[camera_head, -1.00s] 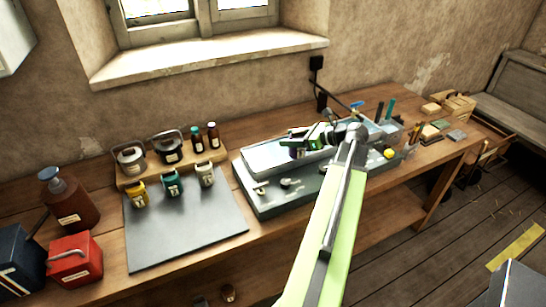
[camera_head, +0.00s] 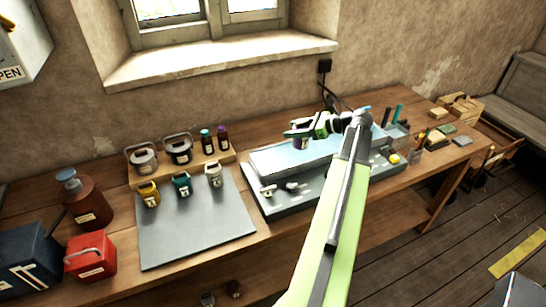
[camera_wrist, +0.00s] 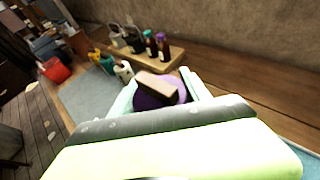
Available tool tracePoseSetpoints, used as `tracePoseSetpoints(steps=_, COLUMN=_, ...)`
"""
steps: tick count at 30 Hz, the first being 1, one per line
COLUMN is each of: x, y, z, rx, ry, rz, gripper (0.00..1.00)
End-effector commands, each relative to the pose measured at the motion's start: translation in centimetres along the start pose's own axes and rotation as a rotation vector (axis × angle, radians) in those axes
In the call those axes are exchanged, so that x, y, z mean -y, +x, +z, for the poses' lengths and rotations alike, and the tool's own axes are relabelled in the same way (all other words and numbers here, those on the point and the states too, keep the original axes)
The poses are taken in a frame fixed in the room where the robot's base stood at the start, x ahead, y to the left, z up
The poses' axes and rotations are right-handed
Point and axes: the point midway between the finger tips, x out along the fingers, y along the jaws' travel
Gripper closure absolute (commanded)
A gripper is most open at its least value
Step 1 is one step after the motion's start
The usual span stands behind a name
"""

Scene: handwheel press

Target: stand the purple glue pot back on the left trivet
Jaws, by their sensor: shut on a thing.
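The purple glue pot (camera_head: 299,143) is held in my gripper (camera_head: 298,133), above the pale-topped raised platform (camera_head: 270,162). In the wrist view the pot (camera_wrist: 152,98) is a rounded purple body with a brown block-like handle on top, between my two pale green fingers. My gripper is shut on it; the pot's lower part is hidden. I cannot tell for certain which thing is the left trivet; two small grey pieces (camera_head: 268,191) sit on the grey base in front of the platform.
Yellow (camera_head: 149,194), teal (camera_head: 182,185) and white (camera_head: 214,175) pots stand along the back of a grey mat (camera_head: 195,232) with bare space in front. Behind them, a wooden stand (camera_head: 225,158) holds two handled pots and two bottles. A red can (camera_head: 90,257) stands at left.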

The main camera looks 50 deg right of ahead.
Motion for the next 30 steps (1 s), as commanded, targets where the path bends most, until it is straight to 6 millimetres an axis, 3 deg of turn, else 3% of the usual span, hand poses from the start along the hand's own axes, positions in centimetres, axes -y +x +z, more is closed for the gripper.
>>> tracePoseSetpoints(steps=1, x=-0.8, y=2.0, z=-1.1, rx=0.001, ry=-0.001, rz=0.003, gripper=1.00)
tracePoseSetpoints(steps=3, x=-1.4, y=4.1, z=-1.5, rx=0.001, ry=-0.002, rz=0.003, gripper=1.00)
tracePoseSetpoints(steps=10, x=-2.9, y=9.1, z=-2.1, rx=0.001, ry=-0.001, rz=0.001, gripper=1.00)
tracePoseSetpoints(steps=17, x=-3.1, y=10.0, z=-1.9, rx=0.001, ry=0.000, rz=0.000, gripper=1.00)
tracePoseSetpoints(steps=25, x=-3.1, y=11.5, z=-5.6, rx=0.001, ry=0.000, rz=0.001, gripper=1.00)
tracePoseSetpoints(steps=30, x=-3.1, y=11.5, z=-5.5, rx=0.001, ry=0.000, rz=0.001, gripper=1.00)
